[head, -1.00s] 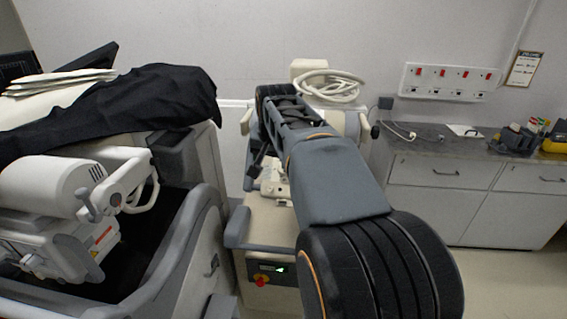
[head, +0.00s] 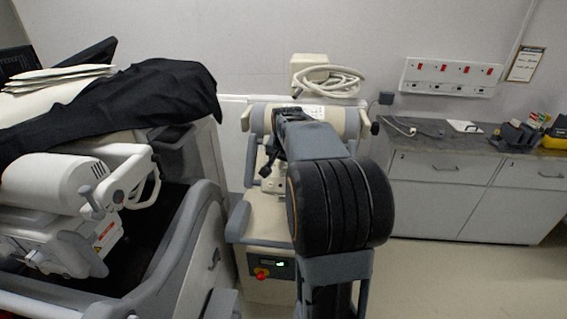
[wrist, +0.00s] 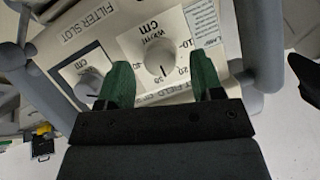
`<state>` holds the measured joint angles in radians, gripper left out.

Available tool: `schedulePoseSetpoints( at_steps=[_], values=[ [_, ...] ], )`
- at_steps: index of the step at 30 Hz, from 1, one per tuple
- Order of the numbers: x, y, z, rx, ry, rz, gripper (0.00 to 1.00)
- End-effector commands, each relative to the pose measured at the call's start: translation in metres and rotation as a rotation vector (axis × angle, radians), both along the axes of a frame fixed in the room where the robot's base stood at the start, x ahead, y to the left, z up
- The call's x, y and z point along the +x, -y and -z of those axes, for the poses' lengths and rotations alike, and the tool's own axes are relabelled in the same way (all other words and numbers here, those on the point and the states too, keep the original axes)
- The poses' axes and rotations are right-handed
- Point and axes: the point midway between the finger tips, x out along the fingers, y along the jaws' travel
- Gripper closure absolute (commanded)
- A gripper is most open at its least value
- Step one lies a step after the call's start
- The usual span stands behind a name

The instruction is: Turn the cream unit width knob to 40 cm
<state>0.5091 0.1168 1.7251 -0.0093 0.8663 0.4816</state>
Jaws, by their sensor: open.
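The cream unit (head: 265,222) stands in the middle of the head view, with a grey bumper and a small lit display low on its front. In the wrist view its panel shows a round pale width knob (wrist: 158,57) on a white plate marked "cm" with numbers around it. A dark pointer line on the knob points down in the picture; the number there is too small to read surely. My gripper (wrist: 162,78) is open, its two green fingers apart, one on each side below the knob. I see no contact with it.
A second knob (wrist: 90,82) sits left of the width knob, partly behind the left finger. A large white machine (head: 60,200) under a black cloth (head: 130,95) stands close at left.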

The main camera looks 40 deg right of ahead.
Motion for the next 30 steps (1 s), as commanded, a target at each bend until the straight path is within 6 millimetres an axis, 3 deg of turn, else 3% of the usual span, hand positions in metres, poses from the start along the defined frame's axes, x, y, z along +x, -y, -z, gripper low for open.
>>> schedulePoseSetpoints(
  at_steps=[6,16,30],
  values=[
    [0.0044,0.0026,0.0115,0.001,-0.001,0.0,0.4],
    [0.0049,0.0028,0.0131,0.0,0.0,0.0,0.41],
    [0.0049,0.0028,0.0129,0.0,0.0,0.0,0.86]
  ],
)
